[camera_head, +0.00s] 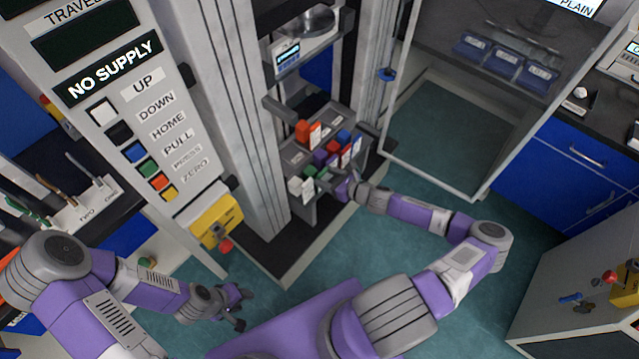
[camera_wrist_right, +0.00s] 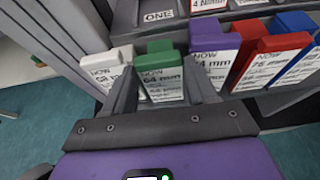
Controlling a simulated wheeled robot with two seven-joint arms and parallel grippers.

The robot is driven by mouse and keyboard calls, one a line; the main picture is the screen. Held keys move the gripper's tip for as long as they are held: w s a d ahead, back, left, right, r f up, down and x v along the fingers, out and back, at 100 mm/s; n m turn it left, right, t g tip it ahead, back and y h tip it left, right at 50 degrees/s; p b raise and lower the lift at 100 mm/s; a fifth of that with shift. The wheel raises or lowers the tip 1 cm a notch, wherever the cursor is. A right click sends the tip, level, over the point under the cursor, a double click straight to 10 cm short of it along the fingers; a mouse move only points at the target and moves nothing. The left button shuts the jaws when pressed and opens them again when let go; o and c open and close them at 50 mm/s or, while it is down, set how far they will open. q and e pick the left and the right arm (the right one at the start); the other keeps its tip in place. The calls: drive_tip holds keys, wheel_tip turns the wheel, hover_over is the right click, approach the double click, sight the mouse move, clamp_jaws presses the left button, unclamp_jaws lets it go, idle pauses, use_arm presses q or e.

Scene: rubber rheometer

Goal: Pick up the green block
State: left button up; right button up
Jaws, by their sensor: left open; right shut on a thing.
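The green block (camera_wrist_right: 158,62), with a white label reading 64 mm, stands between the two fingers of my right gripper (camera_wrist_right: 160,84) in the right wrist view. The fingers are shut on it, and it is still in the row of blocks on the rack. In the head view the green block (camera_head: 310,171) is small, and my right gripper (camera_head: 328,181) reaches it from the right. My left gripper (camera_head: 238,306) is open and empty, low over the floor and away from the rack.
A white block (camera_wrist_right: 108,58) stands left of the green one and a purple block (camera_wrist_right: 213,45) right of it. A red block (camera_wrist_right: 270,50) and blue ones follow. The machine's column and button panel (camera_head: 140,120) stand left of the rack. A glazed door frame (camera_head: 480,185) stands right.

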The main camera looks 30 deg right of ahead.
drive_tip(key=shift+f, duration=0.25)
drive_tip(key=shift+c, duration=0.3)
